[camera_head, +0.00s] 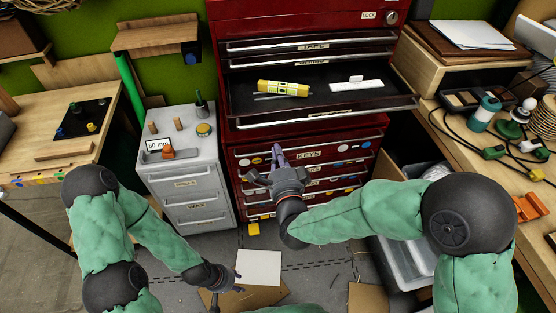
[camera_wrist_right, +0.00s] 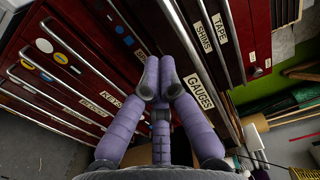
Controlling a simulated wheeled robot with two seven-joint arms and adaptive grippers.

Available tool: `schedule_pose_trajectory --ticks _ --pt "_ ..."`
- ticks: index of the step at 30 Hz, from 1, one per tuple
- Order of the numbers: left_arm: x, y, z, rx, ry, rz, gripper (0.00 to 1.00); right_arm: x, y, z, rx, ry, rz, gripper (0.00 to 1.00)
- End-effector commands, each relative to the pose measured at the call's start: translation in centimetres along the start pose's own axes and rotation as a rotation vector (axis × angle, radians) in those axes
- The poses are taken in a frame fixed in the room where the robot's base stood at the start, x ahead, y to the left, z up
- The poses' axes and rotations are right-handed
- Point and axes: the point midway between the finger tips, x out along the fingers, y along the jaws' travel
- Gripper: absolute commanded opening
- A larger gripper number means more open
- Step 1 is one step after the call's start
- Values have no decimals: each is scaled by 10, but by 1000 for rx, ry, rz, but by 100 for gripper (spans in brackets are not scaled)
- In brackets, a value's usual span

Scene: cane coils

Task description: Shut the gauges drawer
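The gauges drawer (camera_head: 365,107) of the red chest stands pulled out in the head view. It holds a yellow cylinder (camera_head: 283,88), a thin rod and a white piece (camera_head: 357,83). My right gripper (camera_head: 278,152) is below the drawer's front edge, before the lower drawers. In the wrist view its purple fingers (camera_wrist_right: 158,80) are together and empty, just beside the label; contact with the drawer front cannot be told. My left gripper (camera_head: 226,288) is low near the floor, its fingers too small to read.
The TAPE and SHIMS drawers (camera_head: 310,45) above look closed. A grey cabinet (camera_head: 182,185) with small items on top stands left of the chest. A cluttered wooden bench (camera_head: 475,155) is on the right. Cardboard and a white sheet (camera_head: 258,268) lie low in front.

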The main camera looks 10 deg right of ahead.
Motion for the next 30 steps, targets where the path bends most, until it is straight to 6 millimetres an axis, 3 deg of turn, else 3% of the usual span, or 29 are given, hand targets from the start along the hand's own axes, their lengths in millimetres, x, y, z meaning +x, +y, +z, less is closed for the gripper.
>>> schedule_pose_trajectory --ticks 9,15,21,30 --pt "13 -5 0 -1 -1 0 40 60 3 -1 0 2 2 0" --pt "19 -7 0 -1 -1 0 40 86 2 0 -1 0 1 0" --pt "21 -8 0 -1 -1 0 40 96 1 0 -1 -1 1 0" --pt "20 -7 0 -1 -1 0 40 97 1 0 -1 -1 1 0"
